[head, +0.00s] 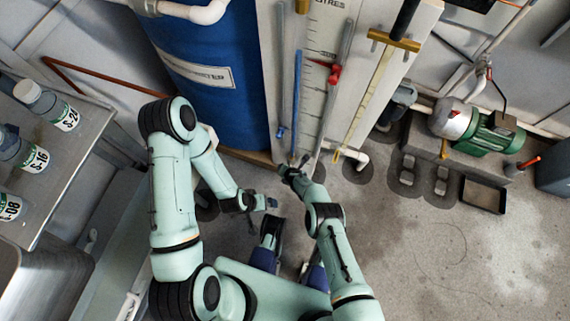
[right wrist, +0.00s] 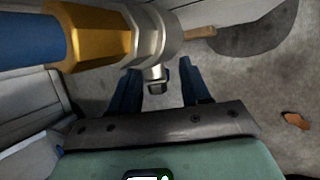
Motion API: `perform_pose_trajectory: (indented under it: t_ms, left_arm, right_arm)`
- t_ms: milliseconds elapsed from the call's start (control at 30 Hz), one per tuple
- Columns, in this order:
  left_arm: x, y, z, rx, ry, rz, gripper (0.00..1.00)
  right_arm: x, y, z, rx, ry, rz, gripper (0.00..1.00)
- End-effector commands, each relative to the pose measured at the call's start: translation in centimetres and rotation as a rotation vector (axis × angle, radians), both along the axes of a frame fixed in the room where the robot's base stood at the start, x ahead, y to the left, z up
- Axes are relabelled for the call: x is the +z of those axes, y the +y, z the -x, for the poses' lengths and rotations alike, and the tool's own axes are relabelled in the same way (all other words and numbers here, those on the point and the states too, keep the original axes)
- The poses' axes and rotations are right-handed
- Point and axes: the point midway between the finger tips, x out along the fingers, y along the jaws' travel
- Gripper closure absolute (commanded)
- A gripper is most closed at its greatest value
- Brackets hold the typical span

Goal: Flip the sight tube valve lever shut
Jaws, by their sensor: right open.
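The sight tube (head: 296,100), filled blue, runs down the scale board in the head view. In the right wrist view its blue end (right wrist: 28,38) meets a brass nut (right wrist: 100,33) and a silver valve body (right wrist: 153,38). A short metal stem with a dark end (right wrist: 158,88) points from the body between my fingers; I cannot tell if it is the lever. My right gripper (right wrist: 160,88) is open around that end, with gaps on both sides. It also shows at the board's foot in the head view (head: 287,169). My left gripper (head: 268,202) hangs apart, its jaws unclear.
A blue drum (head: 205,70) stands left of the board (head: 328,40). A steel bench (head: 85,135) with labelled bottles is at the left. A green pump (head: 485,130) and a black tray (head: 484,195) are at the right. The floor at lower right is mostly clear.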

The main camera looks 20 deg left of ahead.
Motion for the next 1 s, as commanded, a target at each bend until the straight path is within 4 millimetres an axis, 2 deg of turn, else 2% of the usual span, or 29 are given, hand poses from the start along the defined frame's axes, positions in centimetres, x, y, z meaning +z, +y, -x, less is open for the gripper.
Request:
perform_pose_trajectory:
  t_ms: [267,400,1000]
  left_arm:
    - [0.01,0.02,-0.05,0.000,-0.001,0.000,0.00]
    - [0.00,0.02,-0.04,0.000,-0.001,0.000,0.00]
    - [0.55,-0.36,0.68,-0.008,0.017,0.009,0.00]
  right_arm:
    - [-0.06,-0.03,0.04,0.000,0.000,0.000,0.53]
    - [-0.07,-0.03,0.05,-0.001,0.000,0.000,0.99]
    - [-0.02,0.03,0.06,-0.005,0.001,-0.073,1.00]
